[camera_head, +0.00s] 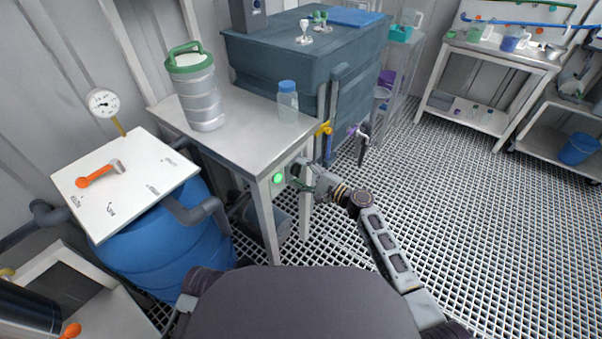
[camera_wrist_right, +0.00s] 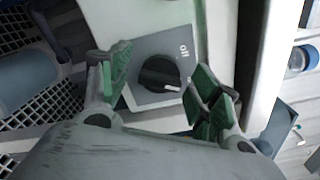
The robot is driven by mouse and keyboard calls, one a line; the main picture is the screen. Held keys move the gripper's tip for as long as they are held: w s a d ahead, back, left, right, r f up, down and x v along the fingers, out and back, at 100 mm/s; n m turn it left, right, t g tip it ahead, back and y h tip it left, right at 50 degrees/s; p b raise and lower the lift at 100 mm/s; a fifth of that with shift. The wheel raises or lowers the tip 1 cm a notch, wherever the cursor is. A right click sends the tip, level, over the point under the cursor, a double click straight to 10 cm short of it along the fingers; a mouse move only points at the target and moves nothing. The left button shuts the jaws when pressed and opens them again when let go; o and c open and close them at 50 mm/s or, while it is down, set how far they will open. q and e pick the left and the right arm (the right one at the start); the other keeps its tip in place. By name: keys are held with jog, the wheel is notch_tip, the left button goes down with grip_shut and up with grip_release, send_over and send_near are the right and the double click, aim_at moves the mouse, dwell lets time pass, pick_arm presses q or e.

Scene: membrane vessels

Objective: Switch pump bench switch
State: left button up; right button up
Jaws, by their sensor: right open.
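The pump bench switch (camera_wrist_right: 160,73) is a round black knob with a white pointer mark on a grey plate, seen in the right wrist view. The plate sits on a pale panel under the bench (camera_head: 235,120). My right gripper (camera_wrist_right: 163,80) is open, with one green-padded finger on each side of the knob. I cannot tell whether the fingers touch it. In the head view the right gripper (camera_head: 298,175) is at the bench's front right leg, beside a lit green lamp (camera_head: 278,178), and hides the knob. My left gripper is not in view.
A clear canister with a green lid (camera_head: 195,90) and a blue-capped bottle (camera_head: 288,102) stand on the bench. A large blue-grey tank (camera_head: 275,62) with yellow and purple valves is behind it. A blue drum (camera_head: 160,240) stands left. The grating floor (camera_head: 480,230) to the right is clear.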

jog(key=shift+d, duration=0.1)
jog(key=shift+s+d, duration=0.15)
jog(key=v, duration=1.1)
jog(key=shift+s+d, duration=0.15)
jog(key=shift+d, duration=0.05)
dwell(0.7)
